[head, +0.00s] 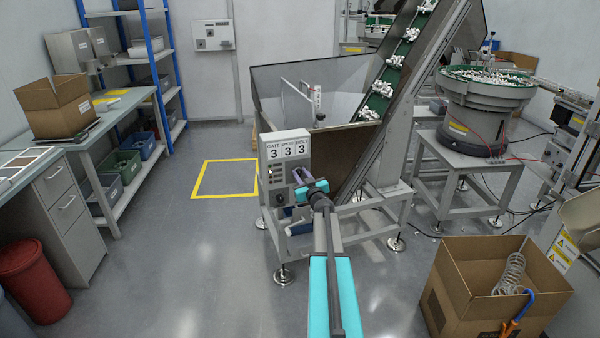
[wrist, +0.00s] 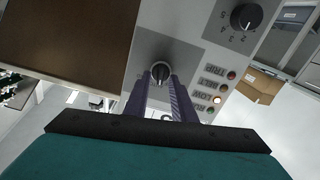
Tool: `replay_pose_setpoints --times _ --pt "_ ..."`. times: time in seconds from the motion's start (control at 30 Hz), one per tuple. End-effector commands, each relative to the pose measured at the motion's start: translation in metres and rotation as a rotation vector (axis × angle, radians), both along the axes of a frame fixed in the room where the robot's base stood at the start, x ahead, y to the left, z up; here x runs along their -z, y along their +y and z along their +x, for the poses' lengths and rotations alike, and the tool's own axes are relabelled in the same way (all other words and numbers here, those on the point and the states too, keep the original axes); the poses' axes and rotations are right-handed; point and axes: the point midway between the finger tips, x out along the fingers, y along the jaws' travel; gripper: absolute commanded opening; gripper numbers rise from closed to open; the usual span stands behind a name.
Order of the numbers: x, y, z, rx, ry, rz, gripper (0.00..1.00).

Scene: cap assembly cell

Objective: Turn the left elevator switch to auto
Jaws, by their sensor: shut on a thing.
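The black switch knob (wrist: 158,72) with a pale pointer mark sits on a grey plate in the wrist view. My gripper (wrist: 160,84) has its two dark fingers on either side of this knob, shut on it. In the head view my gripper (head: 306,186) reaches the lower front of the box and hides the switch. The lettering of the switch positions is mostly hidden by the fingers.
A numbered dial (wrist: 246,17) sits on the same panel, beside indicator lamps labelled TRIP, BELT, LOW and RUN; the LOW lamp (wrist: 217,99) looks lit. An open cardboard box (head: 490,285) stands at the right front. The floor left of the box is clear.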

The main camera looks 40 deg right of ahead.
Motion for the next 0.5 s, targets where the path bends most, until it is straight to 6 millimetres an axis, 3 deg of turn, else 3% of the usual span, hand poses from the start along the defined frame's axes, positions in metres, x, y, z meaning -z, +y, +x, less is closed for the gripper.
replay_pose_setpoints --times 0.5 --pt "-0.0015 -0.0004 -0.0001 -0.001 -0.066 0.136 0.01"
